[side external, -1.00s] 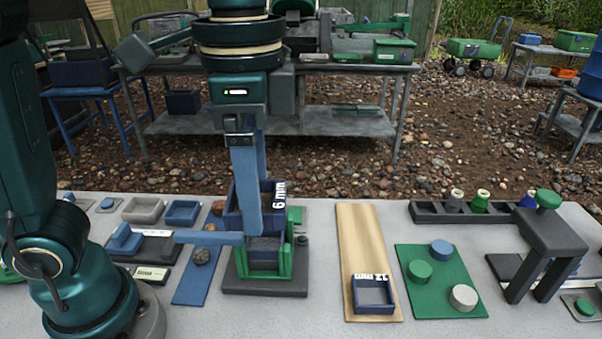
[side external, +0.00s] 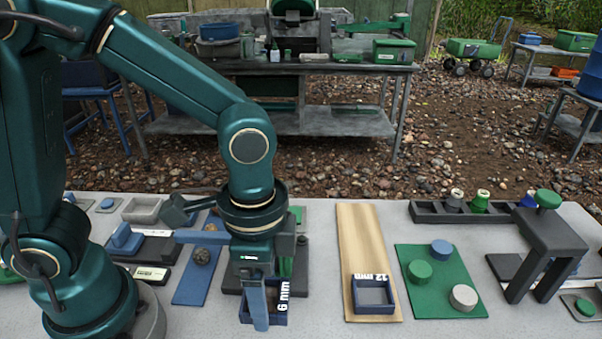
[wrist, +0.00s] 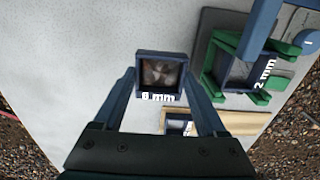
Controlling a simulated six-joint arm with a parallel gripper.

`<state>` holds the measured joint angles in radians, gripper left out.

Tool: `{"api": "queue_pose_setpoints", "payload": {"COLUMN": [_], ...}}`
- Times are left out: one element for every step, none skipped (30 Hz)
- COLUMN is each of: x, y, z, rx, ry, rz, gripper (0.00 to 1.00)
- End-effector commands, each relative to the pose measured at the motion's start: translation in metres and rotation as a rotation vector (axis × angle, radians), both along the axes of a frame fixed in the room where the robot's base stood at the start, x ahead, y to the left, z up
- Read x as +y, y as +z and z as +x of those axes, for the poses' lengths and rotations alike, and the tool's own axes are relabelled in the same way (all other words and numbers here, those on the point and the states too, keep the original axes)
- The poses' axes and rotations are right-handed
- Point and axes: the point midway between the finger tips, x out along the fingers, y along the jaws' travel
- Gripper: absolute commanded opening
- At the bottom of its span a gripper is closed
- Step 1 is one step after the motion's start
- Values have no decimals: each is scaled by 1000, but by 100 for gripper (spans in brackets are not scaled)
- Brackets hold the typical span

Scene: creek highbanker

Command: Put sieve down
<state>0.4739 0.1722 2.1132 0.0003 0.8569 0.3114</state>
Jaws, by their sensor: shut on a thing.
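My gripper (side external: 258,300) is shut on a dark blue square sieve labelled 6 mm (side external: 281,305) in the side external view. In the wrist view the sieve (wrist: 147,57) sits between both fingertips (wrist: 160,76), over the grey tabletop. A brownish-grey patch shows inside it. It is low near the table's front edge; I cannot tell whether it touches. A green stand (side external: 300,262) is mostly hidden behind my gripper. In the wrist view the stand (wrist: 217,60) holds a sieve labelled 2 mm (wrist: 263,72).
A sieve labelled 12 mm (side external: 356,299) lies on a wooden board (side external: 357,230) to the right. A green mat (side external: 420,300) with round pieces is beyond it. A blue strip (side external: 192,287) with stones lies left. Grey tabletop (side external: 322,318) is bare between gripper and board.

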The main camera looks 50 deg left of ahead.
Motion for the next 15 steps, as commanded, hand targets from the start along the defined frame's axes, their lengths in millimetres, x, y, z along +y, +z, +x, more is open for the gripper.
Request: {"api": "queue_pose_setpoints", "payload": {"x": [1, 1, 1, 1, 0, 0, 0, 0, 0, 1, 1, 1, 1, 1, 0], "y": [-9, -13, -17, -20, -22, -24, -26, -29, -34, -39, -43, -49, -53, -56, -60], "z": [-1, -1, -1, -1, -1, 0, 0, 0, -1, -1, -1, -1, -1, -1, -1], "rx": [7, 6, 4, 5, 3, 2, 3, 3, 5, 6, 6, 6, 6, 6, 4], "ry": [0, 0, 0, 0, 0, 0, 0, 0, 0, 0, 0, 0, 0, 0, 0], "rz": [4, 3, 3, 2, 1, 1, 1, 1, 2, 3, 3, 3, 3, 3, 2], "gripper": [25, 25, 25, 25, 25, 25, 25, 25, 25, 25, 25, 25, 25, 25, 25]}}
